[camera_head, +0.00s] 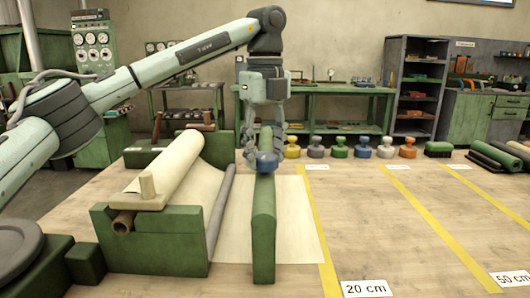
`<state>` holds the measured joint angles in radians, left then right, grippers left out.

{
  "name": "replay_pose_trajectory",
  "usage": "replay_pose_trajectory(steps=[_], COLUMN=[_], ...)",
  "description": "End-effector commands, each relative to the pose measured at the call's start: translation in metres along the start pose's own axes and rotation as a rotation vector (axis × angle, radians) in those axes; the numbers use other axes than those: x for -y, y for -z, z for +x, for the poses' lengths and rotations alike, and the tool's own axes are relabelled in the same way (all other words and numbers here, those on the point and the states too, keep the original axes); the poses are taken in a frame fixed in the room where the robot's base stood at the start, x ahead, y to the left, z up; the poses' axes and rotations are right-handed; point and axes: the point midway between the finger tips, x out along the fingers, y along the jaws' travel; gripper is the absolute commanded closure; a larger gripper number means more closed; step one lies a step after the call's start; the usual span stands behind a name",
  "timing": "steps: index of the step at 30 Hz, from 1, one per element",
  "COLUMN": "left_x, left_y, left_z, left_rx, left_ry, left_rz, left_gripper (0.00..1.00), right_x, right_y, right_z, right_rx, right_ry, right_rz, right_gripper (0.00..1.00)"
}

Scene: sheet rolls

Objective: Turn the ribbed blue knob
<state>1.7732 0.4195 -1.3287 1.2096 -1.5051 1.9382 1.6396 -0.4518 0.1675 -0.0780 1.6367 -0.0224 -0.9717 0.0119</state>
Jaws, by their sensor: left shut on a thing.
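The blue knob (267,164) sits on the long green bar (263,230) that runs across the paper sheet. Its ribs are too small to make out. My left gripper (264,152) comes down from above and is shut on the blue knob, with its fingers partly hiding it. The pale sheet (295,215) lies flat under the green bar and comes from the paper roll (168,165) in the green holder (150,242) at left. My right gripper is not in view.
Yellow tape lines (318,225) with a "20 cm" card (366,288) and a "50 cm" card (512,279) mark the table. Several coloured knobbed pieces (338,149) stand along the back edge. Dark green rolls (497,158) lie at back right. The table's right half is mostly clear.

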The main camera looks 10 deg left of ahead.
Motion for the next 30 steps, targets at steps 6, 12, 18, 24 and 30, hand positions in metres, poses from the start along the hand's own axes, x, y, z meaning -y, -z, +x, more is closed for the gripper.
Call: replay_pose_trajectory(steps=[6, 12, 18, 24, 30], left_x=[0.000, 0.000, 0.000, 0.000, 0.000], left_y=[-0.001, -0.001, -0.002, -0.002, -0.001], left_z=[-0.002, -0.002, -0.002, -0.002, -0.002], left_rx=[0.003, 0.003, 0.003, 0.003, 0.003], left_ry=[0.005, 0.005, 0.005, 0.005, 0.004], left_rz=[-0.117, -0.173, -0.190, -0.191, -0.191], left_gripper=[0.84, 0.84, 0.84, 0.84, 0.46], right_x=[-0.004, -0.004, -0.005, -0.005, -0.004], right_y=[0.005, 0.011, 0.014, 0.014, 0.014], right_z=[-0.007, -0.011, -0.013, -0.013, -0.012], right_rx=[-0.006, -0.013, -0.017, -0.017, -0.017], right_ry=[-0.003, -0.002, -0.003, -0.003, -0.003], right_rz=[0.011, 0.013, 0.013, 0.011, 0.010], right_gripper=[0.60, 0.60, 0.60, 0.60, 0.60])
